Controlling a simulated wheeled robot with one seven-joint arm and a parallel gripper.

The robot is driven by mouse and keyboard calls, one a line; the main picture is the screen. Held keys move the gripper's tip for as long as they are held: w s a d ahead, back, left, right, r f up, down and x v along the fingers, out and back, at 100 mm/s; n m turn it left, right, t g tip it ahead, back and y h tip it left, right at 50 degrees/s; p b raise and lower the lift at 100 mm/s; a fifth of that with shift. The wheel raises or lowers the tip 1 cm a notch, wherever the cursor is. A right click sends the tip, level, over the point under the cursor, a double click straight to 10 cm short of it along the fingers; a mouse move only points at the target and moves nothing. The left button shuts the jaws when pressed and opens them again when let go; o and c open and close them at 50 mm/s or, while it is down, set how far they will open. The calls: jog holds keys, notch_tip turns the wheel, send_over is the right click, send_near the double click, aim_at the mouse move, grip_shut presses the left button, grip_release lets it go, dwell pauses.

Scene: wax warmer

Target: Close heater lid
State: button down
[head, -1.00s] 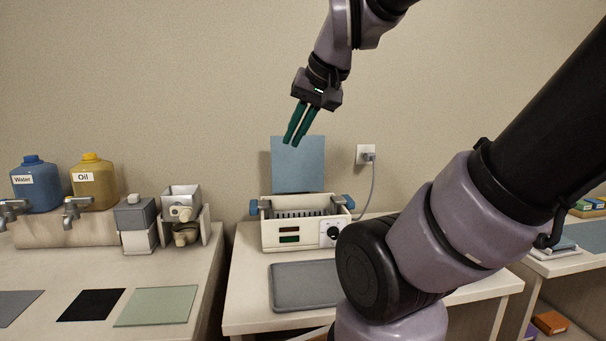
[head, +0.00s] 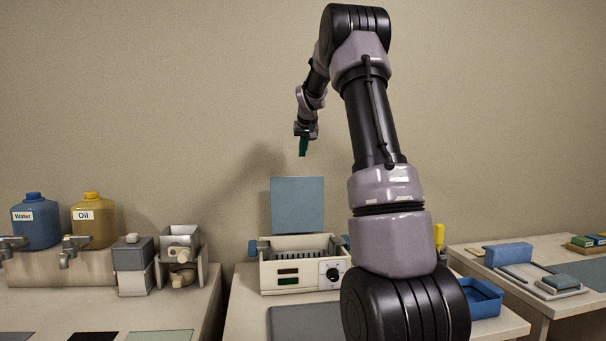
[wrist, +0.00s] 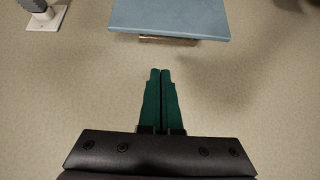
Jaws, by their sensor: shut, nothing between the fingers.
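The heater (head: 303,277) is a cream box with a dark knob and a slotted top, on the middle table. Its blue-grey lid (head: 297,204) stands upright at the back edge, open. My gripper (head: 303,152), with teal fingers, is above the lid's top edge in the head view, pointing down. In the wrist view my gripper (wrist: 160,72) has its fingers together with nothing between them. The lid (wrist: 170,17) shows at the top of the wrist view, apart from the fingertips. A blue handle (head: 253,247) is at the heater's left side; its right side is partly hidden by my arm.
A grey tray (head: 305,322) lies in front of the heater. A blue bin (head: 485,298) sits to the right. Water (head: 36,222) and oil (head: 93,220) jugs stand on the left counter. The wall is close behind the lid.

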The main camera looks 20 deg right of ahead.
aim_at(301, 171)
jog(key=x, duration=0.8)
jog(key=d+x, duration=0.1)
jog(key=x, duration=0.3)
jog(key=shift+r, duration=0.25)
jog(key=s, duration=0.2)
jog(key=shift+s+a+r, duration=0.25)
jog(key=shift+a+r, duration=0.05)
jog(key=shift+a, duration=0.1)
jog(key=shift+s+a+f, duration=0.15)
jog(key=shift+s+a, duration=0.05)
jog(key=shift+s, duration=0.55)
